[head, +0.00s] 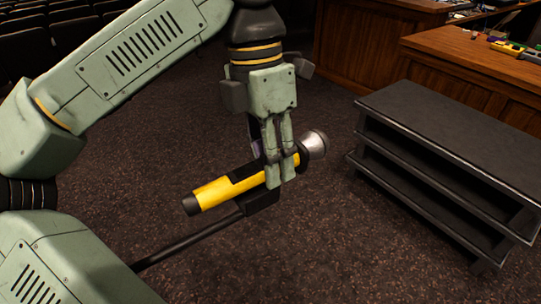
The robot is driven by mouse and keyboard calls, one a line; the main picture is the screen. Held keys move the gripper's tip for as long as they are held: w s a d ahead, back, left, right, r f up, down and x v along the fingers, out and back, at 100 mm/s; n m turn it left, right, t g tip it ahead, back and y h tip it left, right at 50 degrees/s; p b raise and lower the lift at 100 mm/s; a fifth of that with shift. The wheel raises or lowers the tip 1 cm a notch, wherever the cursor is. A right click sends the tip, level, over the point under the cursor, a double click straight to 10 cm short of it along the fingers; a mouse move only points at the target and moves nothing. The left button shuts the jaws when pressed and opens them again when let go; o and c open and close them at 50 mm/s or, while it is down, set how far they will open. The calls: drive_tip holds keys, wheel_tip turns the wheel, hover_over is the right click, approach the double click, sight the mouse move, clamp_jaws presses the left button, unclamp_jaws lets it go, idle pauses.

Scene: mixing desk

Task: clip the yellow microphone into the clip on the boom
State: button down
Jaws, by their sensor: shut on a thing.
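The yellow microphone (213,193) has a black tail end at the lower left and a silver head at the upper right. My gripper (280,172) points down and is shut on the microphone near its head. The black boom (195,237) slants up from the lower left, partly hidden behind my arm. A dark clip (262,203) sits at its upper end, just under the microphone in the picture. My fingers and the microphone hide part of the clip. I cannot tell whether the microphone is seated in the clip or just above it.
A black shelf unit (450,130) stands at the right, apart from the microphone. Wooden desks (480,60) with small coloured items stand behind it. Rows of dark seats (50,35) fill the upper left. The carpet (330,245) between is clear.

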drive_tip(key=shift+s+a+f+b, duration=0.15)
drive_tip(key=shift+f+b, duration=0.25)
drive_tip(key=shift+f, duration=0.6)
drive_tip(key=c, duration=1.4)
unclamp_jaws()
drive_tip(key=o, duration=0.6)
drive_tip(key=shift+w+r, duration=0.1)
drive_tip(key=shift+w, duration=0.15)
drive_tip(key=shift+o, duration=0.2)
drive_tip(key=o, duration=0.5)
drive_tip(key=shift+r, duration=0.1)
